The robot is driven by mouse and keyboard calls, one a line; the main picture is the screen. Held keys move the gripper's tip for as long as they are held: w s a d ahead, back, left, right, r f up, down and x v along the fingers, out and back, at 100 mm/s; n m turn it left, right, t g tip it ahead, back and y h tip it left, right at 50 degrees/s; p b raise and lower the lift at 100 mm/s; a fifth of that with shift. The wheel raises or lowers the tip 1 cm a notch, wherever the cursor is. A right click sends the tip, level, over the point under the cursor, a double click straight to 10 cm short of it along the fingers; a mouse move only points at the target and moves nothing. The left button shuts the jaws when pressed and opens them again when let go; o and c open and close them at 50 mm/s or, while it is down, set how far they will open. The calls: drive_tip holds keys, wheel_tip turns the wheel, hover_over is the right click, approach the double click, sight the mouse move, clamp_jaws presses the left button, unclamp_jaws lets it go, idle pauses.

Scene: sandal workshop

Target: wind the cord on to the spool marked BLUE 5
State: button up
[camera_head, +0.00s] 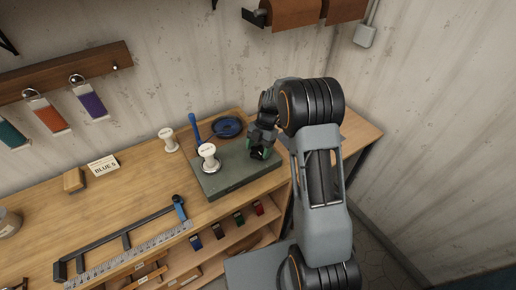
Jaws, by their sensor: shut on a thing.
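A white spool (208,158) stands upright on a grey-green slab (235,175) on the bench; its top marking is too small to read. A second white spool (170,141) stands on the bench to the left, behind the slab. A blue round coil (228,127), which looks like the cord, lies behind the slab. A card (103,166) reading BLUE 5 lies on the bench at left. My gripper (259,153) is low over the slab's right part, right of the spool. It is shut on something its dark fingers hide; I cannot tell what.
A blue-handled tool (194,128) stands upright between the spools. A wooden block (74,180) lies near the card. A black frame (122,238) and a ruler (130,255) lie along the front. Coloured tags (89,102) hang on the wall. The bench's left middle is clear.

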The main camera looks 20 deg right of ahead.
drive_tip(key=shift+f+m+b, duration=0.1)
drive_tip(key=shift+m+b, duration=0.2)
drive_tip(key=shift+b, duration=0.25)
